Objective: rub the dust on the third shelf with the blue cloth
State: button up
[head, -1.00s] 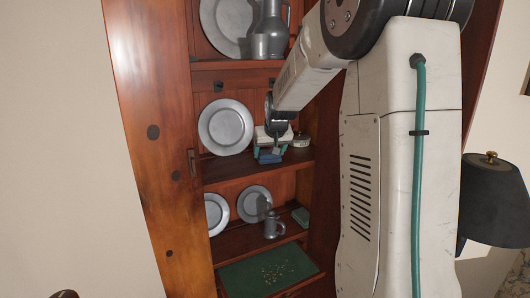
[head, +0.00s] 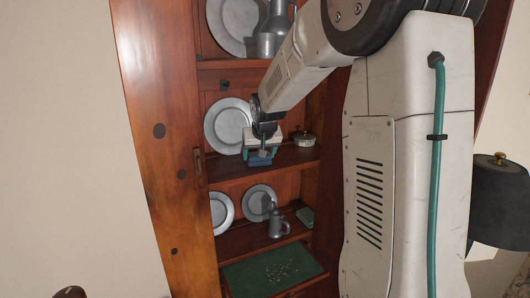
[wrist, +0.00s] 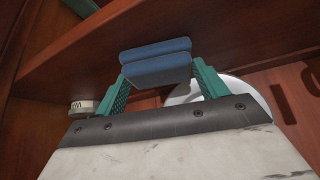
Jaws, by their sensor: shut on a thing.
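My gripper (head: 260,153) is shut on the blue cloth (head: 258,162), a folded pad. In the wrist view the blue cloth (wrist: 155,63) sits between the two green fingers. The gripper is low at the shelf (head: 285,160) that holds a large pewter plate (head: 223,122) and a small round tin (head: 304,139). The cloth is at this shelf's board, near its front edge; I cannot tell whether it touches. I see no clear dust on this board, part of which the gripper hides.
The plate stands behind and left of the gripper; the tin is to its right. The shelf below holds two plates, a pewter mug (head: 277,224) and a green box (head: 306,216). A green surface (head: 270,272) with pale specks lies lowest. The left cabinet side (head: 165,150) is close.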

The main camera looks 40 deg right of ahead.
jog(key=shift+w+a, duration=0.25)
jog(key=shift+a, duration=0.95)
jog(key=shift+w+a, duration=0.25)
jog(key=shift+a, duration=0.95)
jog(key=shift+w+a+f, duration=0.1)
jog(key=shift+w+a, duration=0.05)
jog(key=shift+a, duration=0.7)
jog(key=shift+w+a+f, duration=0.1)
jog(key=shift+w+a, duration=0.05)
jog(key=shift+a, duration=0.7)
jog(key=shift+r, duration=3.1)
jog(key=shift+r, duration=0.1)
notch_tip(320, 180, up, 3)
jog(key=shift+f, duration=0.1)
